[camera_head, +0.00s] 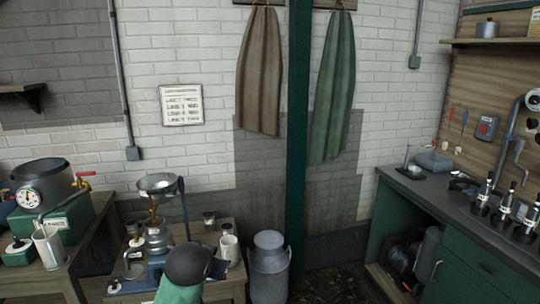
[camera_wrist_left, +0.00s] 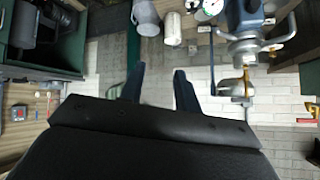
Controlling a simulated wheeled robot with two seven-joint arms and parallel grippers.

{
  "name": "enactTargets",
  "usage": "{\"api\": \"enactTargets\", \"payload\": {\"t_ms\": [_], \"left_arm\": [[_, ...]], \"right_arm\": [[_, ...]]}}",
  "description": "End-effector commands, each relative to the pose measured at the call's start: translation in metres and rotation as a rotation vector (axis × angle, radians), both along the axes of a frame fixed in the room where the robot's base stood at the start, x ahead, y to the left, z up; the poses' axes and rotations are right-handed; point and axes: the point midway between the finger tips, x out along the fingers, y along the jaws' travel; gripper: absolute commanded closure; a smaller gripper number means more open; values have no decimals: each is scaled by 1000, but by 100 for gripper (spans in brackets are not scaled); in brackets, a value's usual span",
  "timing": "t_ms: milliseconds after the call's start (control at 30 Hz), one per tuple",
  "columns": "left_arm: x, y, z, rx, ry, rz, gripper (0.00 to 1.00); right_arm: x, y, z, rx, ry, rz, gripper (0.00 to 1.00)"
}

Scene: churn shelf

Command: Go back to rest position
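My left arm, with a green section and a black rounded joint (camera_head: 187,264), comes in at the bottom centre of the head view, in front of the small wooden table. Its fingers cannot be made out there. In the left wrist view the two dark fingers of my left gripper (camera_wrist_left: 159,84) are spread apart with nothing between them. My right gripper is not in view.
A green workbench (camera_head: 456,226) with several tools is at right. A pot (camera_head: 42,181) is at left.

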Motion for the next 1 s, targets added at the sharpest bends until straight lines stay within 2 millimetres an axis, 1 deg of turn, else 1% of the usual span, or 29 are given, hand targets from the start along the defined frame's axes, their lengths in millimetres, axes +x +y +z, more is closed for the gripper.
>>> {"api": "enactTargets", "payload": {"t_ms": [33, 100, 467, 767, 900, 967, 1000], "left_arm": [[-16, 0, -13, -12, 19, -2, 67], [-35, 1, -27, -26, 39, -5, 67], [-132, 8, -104, -74, 181, 13, 67], [-212, 13, -182, -90, 363, 39, 67], [-254, 13, -218, -95, 456, 49, 67], [-273, 13, -231, -96, 496, 52, 67], [-286, 12, -240, -97, 522, 53, 67]], "right_arm": [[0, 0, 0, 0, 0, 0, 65], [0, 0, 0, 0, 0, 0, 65], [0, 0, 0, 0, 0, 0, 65], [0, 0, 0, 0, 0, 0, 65], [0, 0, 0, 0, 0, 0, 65], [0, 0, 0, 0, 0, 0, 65], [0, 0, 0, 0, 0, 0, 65]]}}
